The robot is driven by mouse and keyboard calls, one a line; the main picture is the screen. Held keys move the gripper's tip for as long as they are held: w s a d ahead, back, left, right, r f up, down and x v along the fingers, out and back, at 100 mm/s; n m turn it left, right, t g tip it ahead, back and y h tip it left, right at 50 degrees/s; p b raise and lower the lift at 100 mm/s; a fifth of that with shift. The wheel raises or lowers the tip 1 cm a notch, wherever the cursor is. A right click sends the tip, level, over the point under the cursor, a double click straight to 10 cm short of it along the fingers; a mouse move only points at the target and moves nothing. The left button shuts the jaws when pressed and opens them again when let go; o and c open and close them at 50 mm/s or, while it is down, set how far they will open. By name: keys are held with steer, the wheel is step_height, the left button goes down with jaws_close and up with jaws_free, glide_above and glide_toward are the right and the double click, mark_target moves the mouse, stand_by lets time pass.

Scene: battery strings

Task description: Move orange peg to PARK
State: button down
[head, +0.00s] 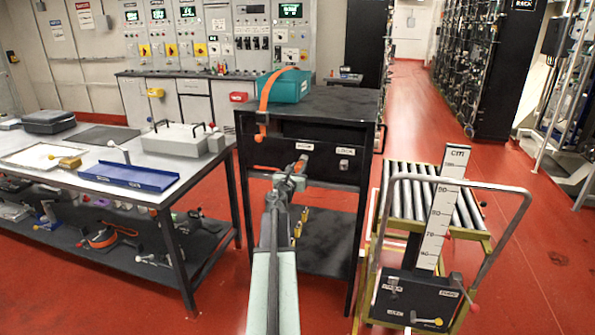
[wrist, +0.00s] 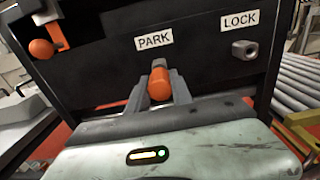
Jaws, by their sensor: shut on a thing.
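The orange peg (wrist: 159,84) is between the fingers of my gripper (wrist: 159,97) in the wrist view, just below the white PARK label (wrist: 154,40). The gripper is shut on it. A grey fitting (wrist: 159,64) shows directly behind the peg; how deep the peg sits in it cannot be told. The LOCK label (wrist: 239,20) is to the right, above a grey socket (wrist: 246,49) with no peg in it. In the head view my gripper (head: 296,172) reaches the black cabinet front (head: 270,152) under the PARK label (head: 304,146), and the arm hides much there.
An orange strap (head: 264,108) hangs over the cabinet's left front, beside a teal box (head: 292,88) on top. A steel table (head: 110,152) stands left. A roller cart (head: 408,190) with a height scale (head: 441,215) stands right. Red floor is clear at the far right.

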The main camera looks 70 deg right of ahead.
steer(key=shift+w+d, duration=0.1)
steer(key=shift+d, duration=1.1)
steer(key=c, duration=1.1)
jaws_free()
steer(key=shift+o, duration=0.2)
steer(key=shift+a, duration=0.1)
steer(key=a, duration=0.7)
steer(key=shift+s+a, duration=0.35)
steer(key=shift+a, duration=0.05)
